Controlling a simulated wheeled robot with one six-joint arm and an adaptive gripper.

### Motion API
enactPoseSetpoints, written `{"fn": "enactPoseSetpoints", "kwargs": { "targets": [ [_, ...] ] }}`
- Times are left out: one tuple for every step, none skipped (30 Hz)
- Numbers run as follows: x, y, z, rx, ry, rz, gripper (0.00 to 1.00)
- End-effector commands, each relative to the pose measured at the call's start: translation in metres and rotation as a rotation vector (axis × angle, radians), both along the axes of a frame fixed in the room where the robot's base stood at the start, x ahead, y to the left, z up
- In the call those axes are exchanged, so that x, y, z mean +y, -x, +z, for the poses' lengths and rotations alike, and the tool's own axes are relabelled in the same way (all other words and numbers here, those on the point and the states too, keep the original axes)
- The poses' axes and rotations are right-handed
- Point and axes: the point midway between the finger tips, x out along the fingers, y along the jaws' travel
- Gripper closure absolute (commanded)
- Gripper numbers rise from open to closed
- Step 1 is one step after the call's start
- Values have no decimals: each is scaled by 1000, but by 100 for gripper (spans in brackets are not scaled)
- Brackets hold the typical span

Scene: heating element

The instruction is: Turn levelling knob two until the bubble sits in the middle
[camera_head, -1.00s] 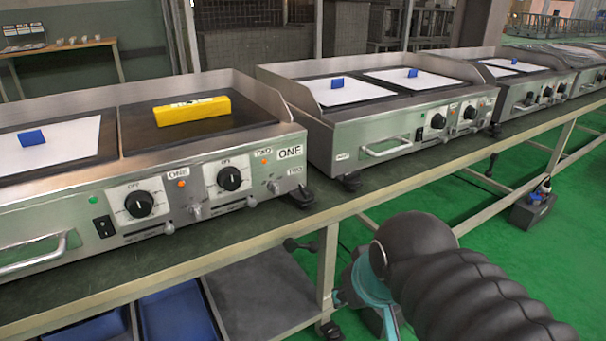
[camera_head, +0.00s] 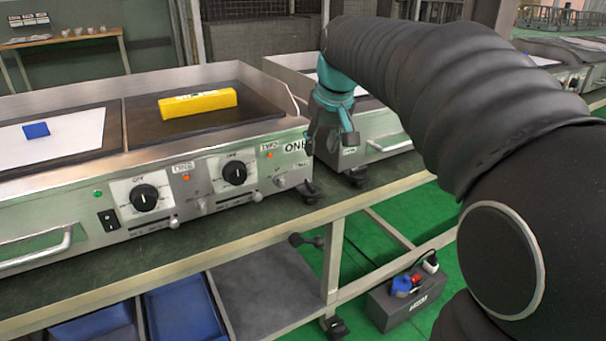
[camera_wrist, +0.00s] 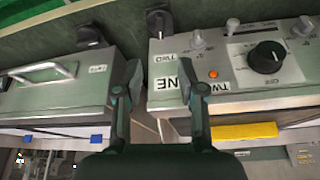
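A black levelling knob (camera_head: 309,191) sits under the right front corner of the nearest steel griddle (camera_head: 215,205). A TWO label is above it, and the knob also shows in the wrist view (camera_wrist: 158,22). A yellow spirit level (camera_head: 198,104) lies on the griddle's dark right plate; its bubble is too small to read. It also shows in the wrist view (camera_wrist: 245,132). My gripper (camera_head: 330,143) is above the knob at the griddle's right end, pointing down. In the wrist view my gripper (camera_wrist: 160,72) has its fingers apart, empty, with the knob beyond the tips.
A second griddle (camera_head: 385,135) stands close on the right, partly behind my arm, leaving a narrow gap. Its own black foot (camera_wrist: 88,38) shows in the wrist view. Dial knobs (camera_head: 235,173) line the nearest griddle's front. The bench edge (camera_head: 250,232) runs below them.

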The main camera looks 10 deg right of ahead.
Motion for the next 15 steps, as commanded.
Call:
{"fn": "enactPoseSetpoints", "kwargs": {
  "targets": [
    [1,-2,-5,3,0,1,60],
    [1,-3,-9,3,0,1,60],
    [1,-5,-14,3,0,0,60],
    [1,-6,-19,3,0,0,60],
    [2,-8,-24,4,0,0,60],
    [2,-11,-31,3,0,0,60],
    [2,-13,-36,5,0,0,60],
    [3,-15,-41,5,0,0,60],
    [3,-18,-48,4,0,0,60],
    [3,-20,-53,4,0,0,60],
    [4,-22,-58,3,0,0,60],
    [4,-25,-66,5,0,0,60],
    [4,-27,-71,4,0,0,60],
    [5,-29,-76,4,0,0,60],
    [5,-32,-82,4,0,0,60]
  ]
}}
